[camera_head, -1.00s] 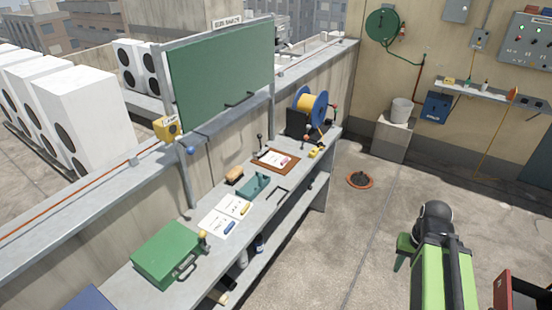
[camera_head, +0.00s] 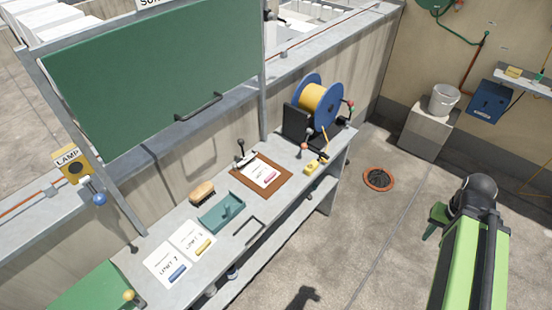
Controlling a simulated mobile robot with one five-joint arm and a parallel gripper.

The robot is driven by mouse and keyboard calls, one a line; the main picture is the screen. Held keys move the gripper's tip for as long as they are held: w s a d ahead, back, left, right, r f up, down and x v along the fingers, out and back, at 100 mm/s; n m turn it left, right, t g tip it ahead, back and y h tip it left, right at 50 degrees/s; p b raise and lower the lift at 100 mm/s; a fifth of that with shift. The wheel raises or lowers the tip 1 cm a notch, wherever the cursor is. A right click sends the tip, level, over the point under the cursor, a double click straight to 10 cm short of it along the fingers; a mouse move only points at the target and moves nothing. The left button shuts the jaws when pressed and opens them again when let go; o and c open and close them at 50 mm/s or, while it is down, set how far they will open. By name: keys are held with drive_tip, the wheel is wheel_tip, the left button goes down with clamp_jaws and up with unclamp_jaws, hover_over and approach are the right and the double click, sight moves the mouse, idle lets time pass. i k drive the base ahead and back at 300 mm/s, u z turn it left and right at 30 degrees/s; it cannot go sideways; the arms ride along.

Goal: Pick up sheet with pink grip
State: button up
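The sheet with the pink grip (camera_head: 261,172) is a white page with dark lettering. It lies on a brown board (camera_head: 281,181) on the grey workbench, its pink grip near its lower right edge. Two more white sheets lie to the left on the bench: one with a yellow grip (camera_head: 193,235) and one with a blue grip (camera_head: 164,260). My green arm is at the lower right, over the floor and well away from the bench. Part of my gripper (camera_head: 433,222) shows beside the dark joint; whether its fingers are open is unclear.
A teal tray (camera_head: 213,222), a brush (camera_head: 202,191) and a dark handle (camera_head: 248,230) lie on the bench (camera_head: 205,274). A blue reel with yellow cable (camera_head: 318,103) stands behind the board. A green panel (camera_head: 150,75) rises at the back. An orange-rimmed drain (camera_head: 379,179) sits in open floor.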

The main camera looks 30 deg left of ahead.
sight(259, 171)
drive_tip(key=u, duration=0.4)
drive_tip(key=i, duration=0.1)
drive_tip(key=z, duration=0.9)
drive_tip(key=k, duration=0.15)
drive_tip(key=u, duration=3.6)
drive_tip(key=i, duration=0.5)
drive_tip(key=u, duration=0.2)
drive_tip(key=k, duration=0.6)
drive_tip(key=z, duration=0.2)
drive_tip(key=i, duration=0.6)
drive_tip(key=u, duration=0.2)
drive_tip(key=k, duration=0.55)
drive_tip(key=z, duration=0.2)
drive_tip(key=i, duration=0.75)
drive_tip(key=u, duration=0.1)
